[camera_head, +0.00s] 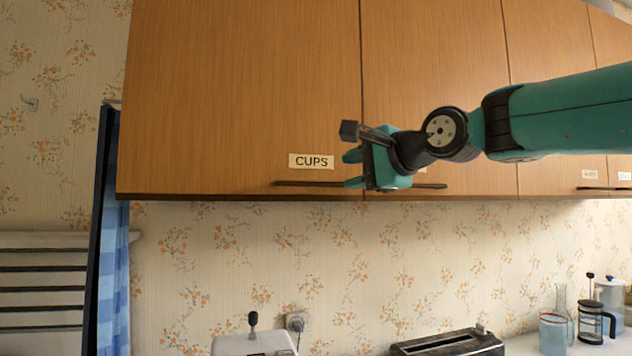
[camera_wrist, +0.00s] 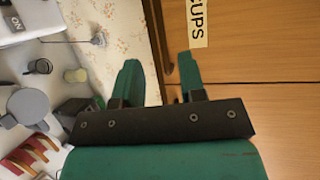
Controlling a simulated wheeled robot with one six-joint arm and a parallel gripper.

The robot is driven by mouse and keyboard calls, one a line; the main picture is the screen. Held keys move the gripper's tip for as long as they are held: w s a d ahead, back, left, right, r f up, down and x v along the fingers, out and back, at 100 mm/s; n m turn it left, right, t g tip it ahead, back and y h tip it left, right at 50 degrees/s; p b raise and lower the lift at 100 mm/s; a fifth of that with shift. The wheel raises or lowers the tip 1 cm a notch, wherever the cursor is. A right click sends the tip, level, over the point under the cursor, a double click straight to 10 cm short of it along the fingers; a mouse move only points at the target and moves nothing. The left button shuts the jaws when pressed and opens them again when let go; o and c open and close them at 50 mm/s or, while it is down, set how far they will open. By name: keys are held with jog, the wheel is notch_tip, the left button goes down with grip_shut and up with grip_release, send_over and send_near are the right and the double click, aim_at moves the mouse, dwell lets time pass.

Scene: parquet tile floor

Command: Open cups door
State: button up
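The cups door (camera_head: 235,95) is the left wooden wall-cabinet door and looks closed. Its white CUPS label (camera_head: 311,161) is near the lower right corner, and the label also shows in the wrist view (camera_wrist: 197,22). A thin dark handle (camera_head: 300,184) runs along the door's bottom edge below the label. My gripper (camera_head: 353,169) is in front of the door's lower right corner, by the handle's right end, which it partly hides. Its teal fingers are apart in the wrist view (camera_wrist: 158,65), with the cabinet's lower edge between them. I cannot tell whether they touch the handle.
A second door (camera_head: 440,70) adjoins on the right, its handle (camera_head: 430,186) just right of my gripper. Below are a toaster (camera_head: 450,343), a French press (camera_head: 592,322) and a glass (camera_head: 555,333).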

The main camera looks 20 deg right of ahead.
aim_at(319, 183)
jog(key=p+x, duration=0.2)
jog(key=x, duration=0.9)
jog(key=shift+p, duration=0.3)
jog(key=shift+f, duration=0.1)
grip_shut()
